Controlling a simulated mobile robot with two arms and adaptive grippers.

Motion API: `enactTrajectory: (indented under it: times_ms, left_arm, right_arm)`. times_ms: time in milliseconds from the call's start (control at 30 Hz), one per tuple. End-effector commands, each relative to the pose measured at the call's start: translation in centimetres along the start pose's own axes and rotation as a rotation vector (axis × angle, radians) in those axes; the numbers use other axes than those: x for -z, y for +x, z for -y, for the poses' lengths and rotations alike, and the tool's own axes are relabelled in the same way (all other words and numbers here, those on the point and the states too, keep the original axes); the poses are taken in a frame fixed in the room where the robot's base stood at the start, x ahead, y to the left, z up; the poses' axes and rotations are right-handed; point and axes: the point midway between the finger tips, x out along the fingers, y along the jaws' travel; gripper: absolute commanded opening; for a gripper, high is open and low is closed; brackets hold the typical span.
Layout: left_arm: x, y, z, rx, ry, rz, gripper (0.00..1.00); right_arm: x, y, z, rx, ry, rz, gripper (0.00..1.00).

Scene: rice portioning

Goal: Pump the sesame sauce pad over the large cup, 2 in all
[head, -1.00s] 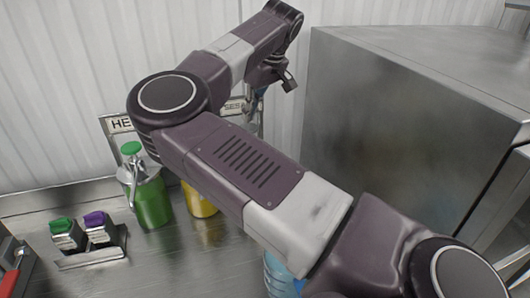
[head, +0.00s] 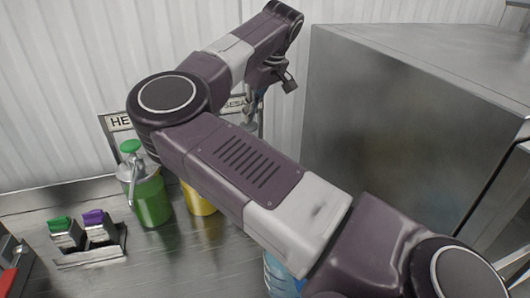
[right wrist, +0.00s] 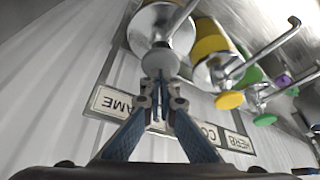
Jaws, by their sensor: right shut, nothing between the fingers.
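The sesame sauce pump's pale grey round pad (right wrist: 160,61) is in the right wrist view, below its metal bottle (right wrist: 150,22). My right gripper (right wrist: 160,88) is shut and empty, its blue fingers meeting right at the pad's edge; I cannot tell whether they touch it. I cannot make out the large cup for certain; a light blue ribbed object (head: 278,279) shows partly below my arm. My left gripper is not in view.
A green-sauce pump bottle (head: 150,200) and a yellow one (head: 199,200) stand at the back of the metal counter. Left of them is a small holder (head: 92,258) with green- and purple-topped items. A large steel box (head: 385,130) stands close on the right.

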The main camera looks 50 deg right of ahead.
Motion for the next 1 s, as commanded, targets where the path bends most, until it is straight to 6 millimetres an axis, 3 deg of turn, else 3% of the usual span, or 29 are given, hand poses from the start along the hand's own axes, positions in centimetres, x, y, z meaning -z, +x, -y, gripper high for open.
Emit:
enactTrajectory:
  times_ms: [1000]
  left_arm:
    - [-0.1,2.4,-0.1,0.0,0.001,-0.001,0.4]
  right_arm:
    - [-1.4,3.1,0.1,0.003,0.001,0.005,0.0]
